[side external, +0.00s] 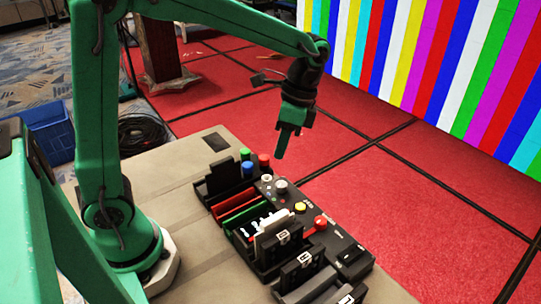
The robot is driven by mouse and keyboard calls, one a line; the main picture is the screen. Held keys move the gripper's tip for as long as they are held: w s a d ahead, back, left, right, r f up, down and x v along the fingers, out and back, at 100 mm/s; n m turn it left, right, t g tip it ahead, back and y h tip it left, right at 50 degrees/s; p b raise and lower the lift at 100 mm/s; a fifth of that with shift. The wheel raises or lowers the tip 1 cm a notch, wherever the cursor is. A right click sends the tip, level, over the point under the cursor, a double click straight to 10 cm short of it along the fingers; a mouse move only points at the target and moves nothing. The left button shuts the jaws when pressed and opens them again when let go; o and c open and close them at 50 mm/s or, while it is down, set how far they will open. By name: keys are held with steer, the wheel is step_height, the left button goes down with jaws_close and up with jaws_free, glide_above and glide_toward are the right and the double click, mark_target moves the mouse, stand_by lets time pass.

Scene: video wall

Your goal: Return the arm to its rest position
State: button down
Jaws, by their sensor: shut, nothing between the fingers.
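My gripper (284,145) hangs from the end of my green arm, fingers pointing down. It is shut and empty. It is above the far end of a black control panel (325,235), apart from it. The arm is stretched out from its base across the table, with the forearm reaching right and the wrist bent downward.
The beige table (190,215) is clear beside the base. A striped video wall (440,65) stands behind red flooring.

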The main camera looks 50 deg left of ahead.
steer(key=s+a+r+n+t, duration=0.2)
steer(key=s+a+n+t, duration=0.1)
steer(key=s, duration=0.3)
steer(key=s+a+r+n+t, duration=0.3)
steer(key=s+n+t, duration=0.2)
steer(key=s+n, duration=0.1)
steer(key=shift+t+h, duration=0.3)
steer(key=shift+t, duration=0.1)
stand_by(2.8)
